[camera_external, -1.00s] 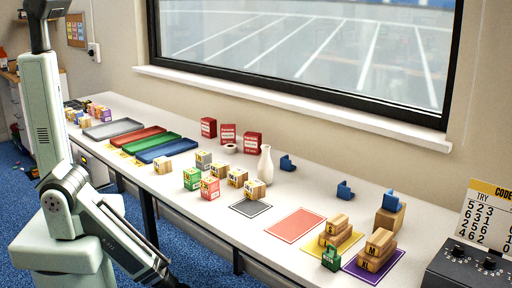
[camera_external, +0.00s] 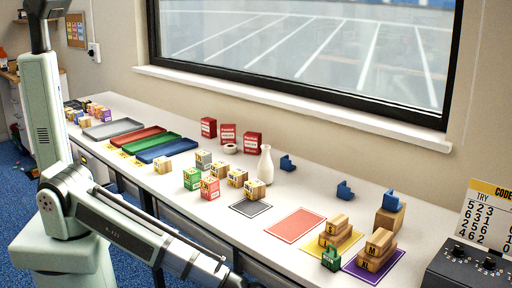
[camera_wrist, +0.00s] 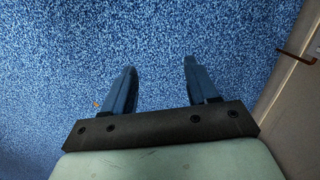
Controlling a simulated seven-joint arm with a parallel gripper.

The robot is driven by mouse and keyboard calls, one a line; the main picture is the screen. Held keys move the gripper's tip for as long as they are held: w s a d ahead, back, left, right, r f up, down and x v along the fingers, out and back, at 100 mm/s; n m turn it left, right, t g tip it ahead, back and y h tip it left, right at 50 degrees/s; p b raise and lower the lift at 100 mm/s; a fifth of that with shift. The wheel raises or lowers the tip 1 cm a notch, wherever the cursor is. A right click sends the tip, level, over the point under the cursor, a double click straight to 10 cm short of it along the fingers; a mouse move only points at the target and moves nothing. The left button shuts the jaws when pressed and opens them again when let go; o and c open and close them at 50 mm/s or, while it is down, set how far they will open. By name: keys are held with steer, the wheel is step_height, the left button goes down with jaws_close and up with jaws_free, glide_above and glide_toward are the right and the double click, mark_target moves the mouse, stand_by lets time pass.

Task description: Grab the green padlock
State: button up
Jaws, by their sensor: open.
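The green padlock (camera_external: 331,258) stands on the table near its front edge, by the yellow mat and in front of a stack of wooden blocks. My gripper (camera_wrist: 160,85) shows in the wrist view with its two blue fingers apart and nothing between them. It points down over the blue carpet. In the external view my forearm reaches right, in front of the table, and the fingers are out of frame. The padlock does not show in the wrist view.
The long white table (camera_external: 205,228) lies between my arm and the window. A purple mat (camera_external: 394,267) with wooden blocks (camera_external: 378,246) is right of the padlock. A red mat (camera_external: 296,225) lies bare to its left. A white vase (camera_external: 266,168) stands farther back.

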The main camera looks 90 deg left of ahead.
steer(key=w+d+r+m+t, duration=0.2)
steer(key=w+d+r, duration=0.45)
steer(key=r, duration=0.25)
steer(key=w+d+r+m+t+h, duration=0.1)
steer(key=w+d+r+m, duration=0.1)
steer(key=w+d+r, duration=0.55)
steer(key=w+d+r+m+t, duration=0.15)
steer(key=w+d+r, duration=0.45)
steer(key=r, duration=0.6)
step_height(320, 180, up, 19)
steer(key=n+g, duration=0.2)
steer(key=g, duration=0.1)
glide_above(332, 255)
steer(key=s, duration=0.2)
steer(key=shift+y, duration=0.4)
steer(key=f, duration=0.4)
steer(key=w+f, duration=0.1)
steer(key=f, duration=0.1)
steer(key=shift+f, duration=0.3)
steer(key=shift+w+a+f, duration=0.1)
steer(key=shift+w+f, duration=0.05)
steer(key=shift+f, duration=0.95)
steer(key=shift+w+d+f, duration=0.1)
steer(key=shift+w+f, duration=0.1)
steer(key=shift+f, duration=0.95)
steer(key=shift+w+a+f, duration=0.1)
steer(key=shift+w+f, duration=0.05)
steer(key=shift+f, duration=0.95)
steer(key=shift+c, duration=0.3)
jaws_close()
